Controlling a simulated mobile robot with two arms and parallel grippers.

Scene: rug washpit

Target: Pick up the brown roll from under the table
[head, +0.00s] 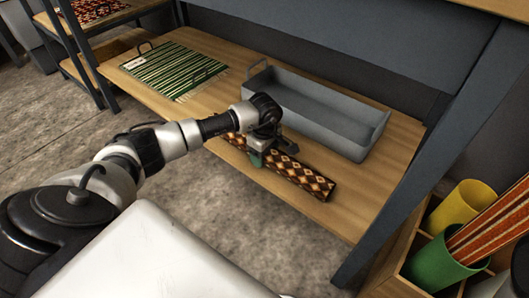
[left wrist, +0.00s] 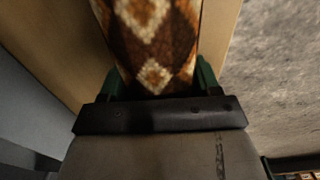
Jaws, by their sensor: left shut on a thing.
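The brown roll (head: 308,180) has a diamond pattern in cream and orange. It lies along the front edge of the low wooden shelf under the table. My left gripper (head: 262,158) reaches down onto it from the left and is shut on it near its middle. In the left wrist view the brown roll (left wrist: 155,40) sits between the two green fingertips (left wrist: 155,85). Part of the roll is hidden behind the gripper. I cannot tell whether the roll is lifted off the shelf. My right gripper is not in view.
A grey open tray (head: 330,122) stands behind the roll on the shelf. A green striped rug (head: 172,70) lies at the shelf's left.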

